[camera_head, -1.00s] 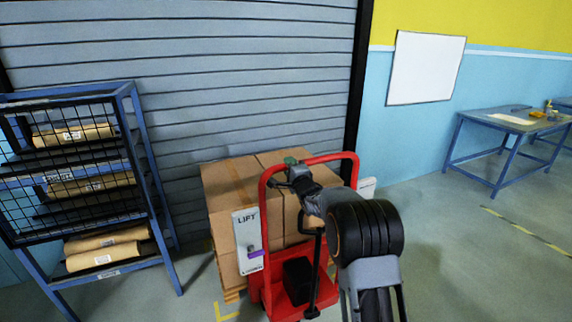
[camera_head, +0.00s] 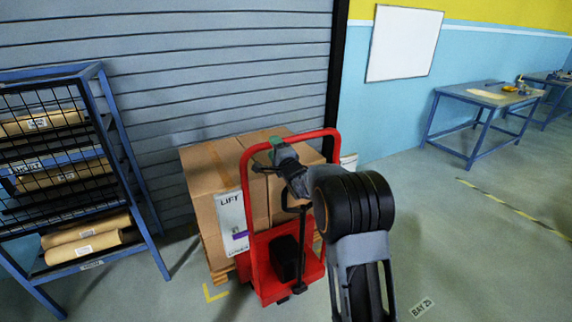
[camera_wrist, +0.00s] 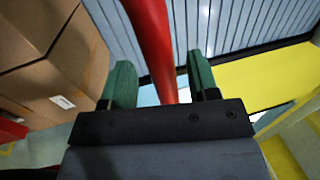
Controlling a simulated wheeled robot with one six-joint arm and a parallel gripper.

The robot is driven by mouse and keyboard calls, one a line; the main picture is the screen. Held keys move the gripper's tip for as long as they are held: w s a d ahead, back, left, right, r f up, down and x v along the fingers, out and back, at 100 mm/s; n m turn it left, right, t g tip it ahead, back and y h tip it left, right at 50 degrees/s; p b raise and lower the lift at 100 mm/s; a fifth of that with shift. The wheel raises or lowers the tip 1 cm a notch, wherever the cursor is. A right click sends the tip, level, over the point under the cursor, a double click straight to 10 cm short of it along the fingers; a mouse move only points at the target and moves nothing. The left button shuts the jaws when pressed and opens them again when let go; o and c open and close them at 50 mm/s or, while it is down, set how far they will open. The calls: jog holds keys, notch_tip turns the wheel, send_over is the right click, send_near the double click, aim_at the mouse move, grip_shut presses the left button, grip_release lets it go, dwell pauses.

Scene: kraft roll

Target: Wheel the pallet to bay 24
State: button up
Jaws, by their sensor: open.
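The loaded pallet (camera_head: 217,270) carries large brown cartons (camera_head: 208,187) and stands in front of a grey roller shutter. A red pallet truck (camera_head: 262,277) stands at its near side, with a tall red handle frame and a white LIFT panel (camera_head: 232,222) with a purple lever. My gripper (camera_head: 277,148) is at the handle's top bar. In the wrist view, the red bar (camera_wrist: 152,40) passes between the spread green fingers of my gripper (camera_wrist: 162,85). The fingers look apart from the bar. No bay 24 sign is visible.
A blue mesh rack (camera_head: 130,180) with wrapped rolls stands left. A floor label reads BAY 25 (camera_head: 422,308). Blue workbenches (camera_head: 470,100) stand at the right wall. The floor at right is clear.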

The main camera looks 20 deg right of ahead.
jog(key=b+v, duration=0.1)
jog(key=v, duration=0.8)
jog(key=shift+s+d, duration=0.15)
jog(key=s+d+f+n+g+h, duration=0.1)
jog(key=d+f+n+g+h, duration=0.3)
jog(key=f, duration=0.5)
jog(key=s+f+n+g+h, duration=0.1)
jog(key=s+f+n+g, duration=0.25)
jog(key=s+g, duration=0.3)
jog(key=s+a+r+n+g+p, duration=0.2)
jog(key=s+a+r+n, duration=0.2)
jog(key=s, duration=0.7)
jog(key=s+a+r+n+g+y+p, duration=0.1)
jog(key=s+a+r+n+g+p, duration=0.1)
jog(key=s, duration=1)
jog(key=shift+s+a+r+n+g+p, duration=0.25)
jog(key=shift+a+r+n+g, duration=0.6)
jog(key=shift+a+r+n, duration=0.6)
